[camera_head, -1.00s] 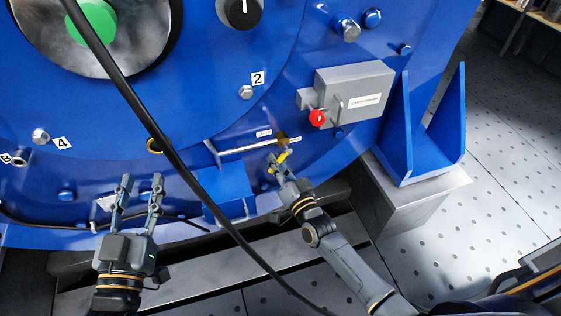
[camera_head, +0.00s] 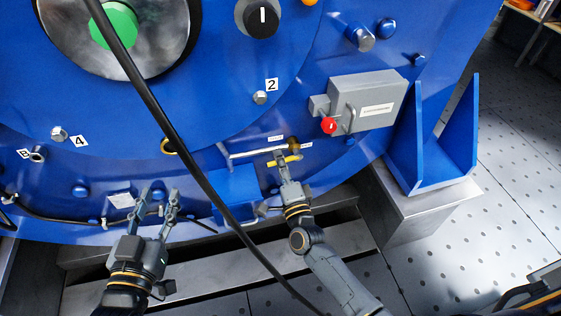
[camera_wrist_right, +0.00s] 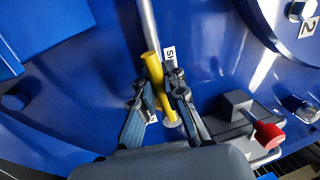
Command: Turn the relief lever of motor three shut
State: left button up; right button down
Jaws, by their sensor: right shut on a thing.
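The relief lever (camera_head: 291,160) is a yellow bar just below a brass fitting (camera_head: 293,143) at the end of a thin silver pipe, low on the blue motor. It lies nearly level in the head view. My right gripper (camera_head: 281,160) is shut on it. In the right wrist view the yellow lever (camera_wrist_right: 154,75) shows between the fingers (camera_wrist_right: 157,92), beside the silver pipe. A small white label (camera_wrist_right: 169,53) beside it is partly hidden. My left gripper (camera_head: 159,193) is open and empty in front of the motor's lower left.
A grey box (camera_head: 368,100) with a red knob (camera_head: 328,125) sits right of the lever. A black cable (camera_head: 170,137) hangs diagonally between my grippers. A blue bracket (camera_head: 440,140) stands at the right, with perforated floor beyond.

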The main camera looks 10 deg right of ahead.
pick_arm(q)
jog(key=shift+s+a+f, duration=0.1)
jog(key=shift+f, duration=0.2)
pick_arm(e)
jog(key=shift+s+m, duration=0.1)
jog(key=shift+m, duration=0.5)
pick_arm(q)
jog(key=shift+f, duration=0.1)
pick_arm(e)
jog(key=shift+r, duration=0.1)
pick_arm(q)
jog(key=shift+r, duration=0.2)
pick_arm(e)
jog(key=c, duration=1.4)
grip_release()
jog(key=shift+r, duration=0.15)
jog(key=v, duration=1.2)
jog(key=shift+a, duration=0.1)
